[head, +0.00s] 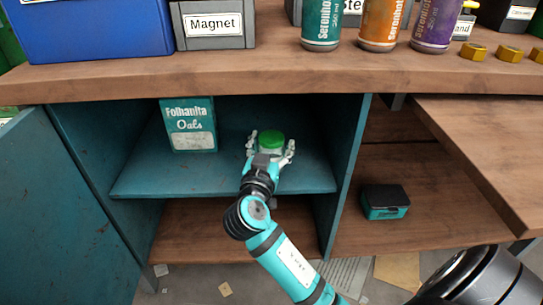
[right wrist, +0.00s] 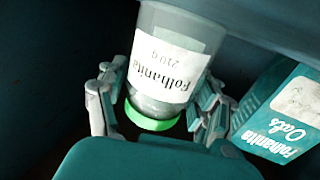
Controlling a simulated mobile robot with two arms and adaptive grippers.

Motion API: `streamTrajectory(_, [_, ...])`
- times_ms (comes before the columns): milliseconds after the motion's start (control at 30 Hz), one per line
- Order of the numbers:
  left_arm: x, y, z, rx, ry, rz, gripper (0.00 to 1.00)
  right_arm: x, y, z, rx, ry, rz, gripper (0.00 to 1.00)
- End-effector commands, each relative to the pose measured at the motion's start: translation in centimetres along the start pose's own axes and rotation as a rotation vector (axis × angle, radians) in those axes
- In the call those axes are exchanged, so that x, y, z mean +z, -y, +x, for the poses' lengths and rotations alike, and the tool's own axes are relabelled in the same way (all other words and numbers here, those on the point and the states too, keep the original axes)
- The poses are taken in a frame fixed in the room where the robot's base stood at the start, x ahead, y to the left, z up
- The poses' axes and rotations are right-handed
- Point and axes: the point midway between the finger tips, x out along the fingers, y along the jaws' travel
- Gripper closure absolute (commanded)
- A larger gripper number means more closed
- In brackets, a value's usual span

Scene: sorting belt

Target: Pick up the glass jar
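The glass jar (head: 270,151) with a green lid (head: 270,138) stands on the teal shelf inside the open cabinet. In the right wrist view the clear jar (right wrist: 172,60) shows upside down, with a white "Folhanita 210 g" label and its green lid toward the palm. My right gripper (head: 271,146) is at the jar, with one finger on each side of it. The fingers look spread, with little space beside the glass; the right wrist view also shows the gripper (right wrist: 165,85). Contact is hard to tell. My left gripper is out of view.
A teal Folhanita Oats box (head: 190,125) stands on the same shelf (head: 145,180), left of the jar. The wooden worktop (head: 200,78) overhangs the cabinet, and a side wall (head: 343,165) bounds it on the right. A small dark case (head: 385,202) lies lower right.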

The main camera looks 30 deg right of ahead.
Motion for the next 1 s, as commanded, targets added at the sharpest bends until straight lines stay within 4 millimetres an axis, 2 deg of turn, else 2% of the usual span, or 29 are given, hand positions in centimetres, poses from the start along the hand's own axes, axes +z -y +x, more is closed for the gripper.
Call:
streamTrajectory(33, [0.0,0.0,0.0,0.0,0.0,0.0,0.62,0.0,0.0,0.0,0.0,0.0,0.0,0.41])
streamTrajectory(300, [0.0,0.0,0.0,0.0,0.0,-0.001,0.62,0.0,0.0,0.0,0.0,0.0,0.0,0.76])
streamTrajectory(333, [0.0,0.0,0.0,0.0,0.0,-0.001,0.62,0.0,0.0,0.0,0.0,0.0,0.0,0.79])
streamTrajectory(667, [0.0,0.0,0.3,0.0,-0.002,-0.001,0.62,-0.7,0.0,0.0,0.0,-0.001,0.002,0.79])
streamTrajectory(767, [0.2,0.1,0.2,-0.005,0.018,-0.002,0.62,-1.9,0.0,0.0,0.0,-0.001,0.005,0.79])
streamTrajectory(1000, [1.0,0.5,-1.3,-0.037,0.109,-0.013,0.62,-7.0,0.0,0.0,0.0,-0.003,0.006,0.79])
